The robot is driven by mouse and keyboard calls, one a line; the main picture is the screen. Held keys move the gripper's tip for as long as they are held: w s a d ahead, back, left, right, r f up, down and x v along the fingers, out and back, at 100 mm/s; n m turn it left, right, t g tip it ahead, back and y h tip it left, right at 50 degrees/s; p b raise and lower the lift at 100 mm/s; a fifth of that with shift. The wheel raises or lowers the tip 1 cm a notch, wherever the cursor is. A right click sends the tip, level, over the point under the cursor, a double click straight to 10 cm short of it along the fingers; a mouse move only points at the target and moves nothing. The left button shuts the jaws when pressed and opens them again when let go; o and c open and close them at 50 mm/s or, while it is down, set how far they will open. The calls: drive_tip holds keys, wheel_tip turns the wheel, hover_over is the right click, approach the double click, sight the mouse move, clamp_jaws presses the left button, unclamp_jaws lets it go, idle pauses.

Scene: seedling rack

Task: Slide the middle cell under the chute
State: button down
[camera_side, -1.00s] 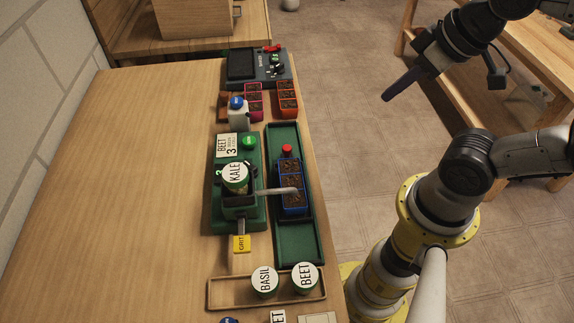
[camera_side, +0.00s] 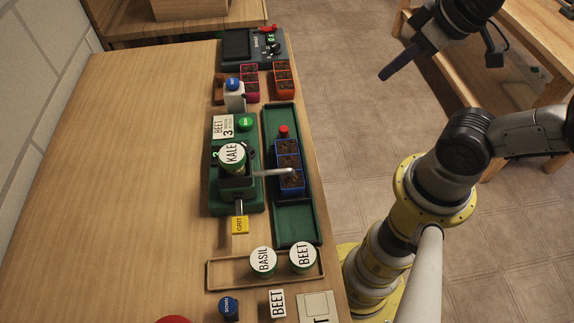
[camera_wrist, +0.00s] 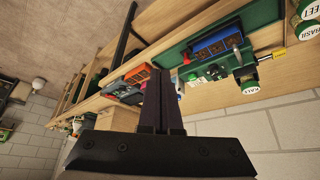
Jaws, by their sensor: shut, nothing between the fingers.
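The blue strip of soil-filled cells (camera_side: 291,191) lies in the long green channel (camera_side: 296,222), with a red knob (camera_side: 284,130) at its far end. The grey chute (camera_side: 272,173) reaches across from the green seeder (camera_side: 218,195), which carries the KALE pot (camera_side: 232,156). Its tip is over the strip, around the middle and near cells; I cannot tell exactly which cell. My gripper (camera_side: 384,76) is shut and empty, high above the floor to the right of the table. In the wrist view its fingers (camera_wrist: 160,80) are together, with the blue strip (camera_wrist: 215,45) beyond them.
BASIL (camera_side: 263,261) and BEET (camera_side: 303,256) pots stand in a wooden tray (camera_side: 225,283) at the near end. A yellow GRIT tag (camera_side: 240,225) sits by the seeder. Red (camera_side: 251,96) and orange (camera_side: 283,94) cell strips stand beyond the channel. The table's left side (camera_side: 120,200) is clear.

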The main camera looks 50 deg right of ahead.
drive_tip(key=c, duration=1.1)
unclamp_jaws()
drive_tip(key=shift+r, duration=0.15)
drive_tip(key=shift+c, duration=0.2)
drive_tip(key=shift+o, duration=0.9)
drive_tip(key=shift+w+a+r+m, duration=0.2)
drive_tip(key=shift+w+r+m, duration=0.3)
drive_tip(key=shift+w+r, duration=0.7)
drive_tip(key=n+g, duration=0.1)
drive_tip(key=g, duration=0.5)
hover_over(284, 128)
wheel_tip(284, 128, down, 7)
wheel_tip(284, 128, down, 13)
drive_tip(key=shift+f, duration=0.15)
